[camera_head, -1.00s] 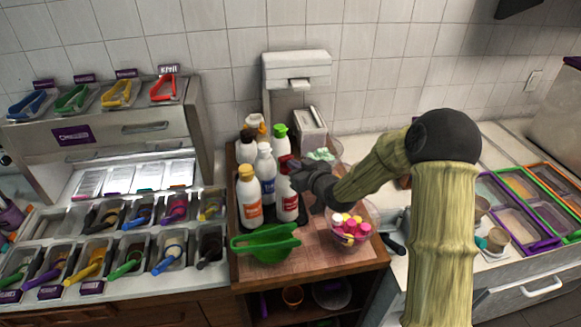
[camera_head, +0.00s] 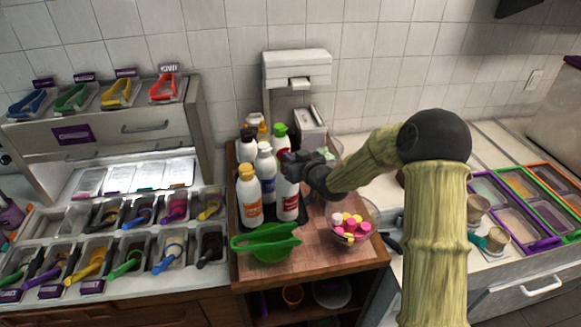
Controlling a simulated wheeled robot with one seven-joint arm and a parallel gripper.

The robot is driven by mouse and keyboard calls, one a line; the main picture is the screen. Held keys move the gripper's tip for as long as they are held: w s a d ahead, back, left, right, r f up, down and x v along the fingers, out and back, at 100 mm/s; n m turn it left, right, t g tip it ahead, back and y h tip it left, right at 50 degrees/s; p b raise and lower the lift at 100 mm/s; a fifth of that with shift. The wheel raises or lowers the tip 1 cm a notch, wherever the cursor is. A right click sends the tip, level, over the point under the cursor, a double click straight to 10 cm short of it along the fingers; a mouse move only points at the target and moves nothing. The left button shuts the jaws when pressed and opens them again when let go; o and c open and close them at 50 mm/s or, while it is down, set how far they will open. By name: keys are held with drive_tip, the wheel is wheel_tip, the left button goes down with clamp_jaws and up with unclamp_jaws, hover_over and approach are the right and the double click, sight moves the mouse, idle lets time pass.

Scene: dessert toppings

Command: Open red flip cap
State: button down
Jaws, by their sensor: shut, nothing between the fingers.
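The white bottle with a red label (camera_head: 288,201) stands upright at the front right of a bottle group on the wooden cart top. Its red flip cap is hidden behind my gripper, so I cannot tell whether the lid is open or shut. My gripper (camera_head: 289,157) comes in from the right and is at the top of this bottle. Its fingers are small and dark here, shut with nothing held. I cannot tell whether they touch the cap.
A clear bowl of pink and yellow pieces (camera_head: 350,229) is at right. Topping bins fill the left counter.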

drive_tip(key=shift+w+a, duration=0.4)
drive_tip(key=shift+w, duration=0.15)
drive_tip(key=shift+b+x, duration=0.35)
drive_tip(key=shift+x, duration=0.45)
drive_tip(key=s+d+r+p, duration=0.1)
drive_tip(key=s+d+r, duration=0.3)
drive_tip(key=s+r, duration=0.1)
drive_tip(key=shift+s+p, duration=0.35)
drive_tip(key=shift+d, duration=0.1)
